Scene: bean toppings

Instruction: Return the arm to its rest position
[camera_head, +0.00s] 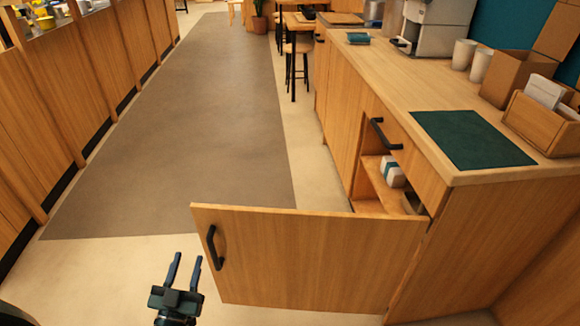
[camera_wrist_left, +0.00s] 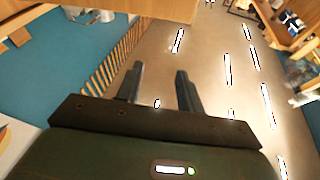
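My left gripper (camera_head: 183,272) is at the bottom of the head view, left of the open cabinet door (camera_head: 310,258) and its black handle (camera_head: 215,247). Its two fingers are apart with nothing between them. The gripper does not touch the handle. In the left wrist view the gripper (camera_wrist_left: 158,85) also shows parted, empty fingers, with bare floor and a wooden slatted panel beyond. My right gripper is not in view.
The open door sticks out from the counter (camera_head: 420,100). Inside the cabinet a white and blue package (camera_head: 393,172) sits on a shelf. A green mat (camera_head: 472,139), a wooden box (camera_head: 545,122) and white cups (camera_head: 463,54) stand on top. The grey floor strip (camera_head: 190,120) is clear.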

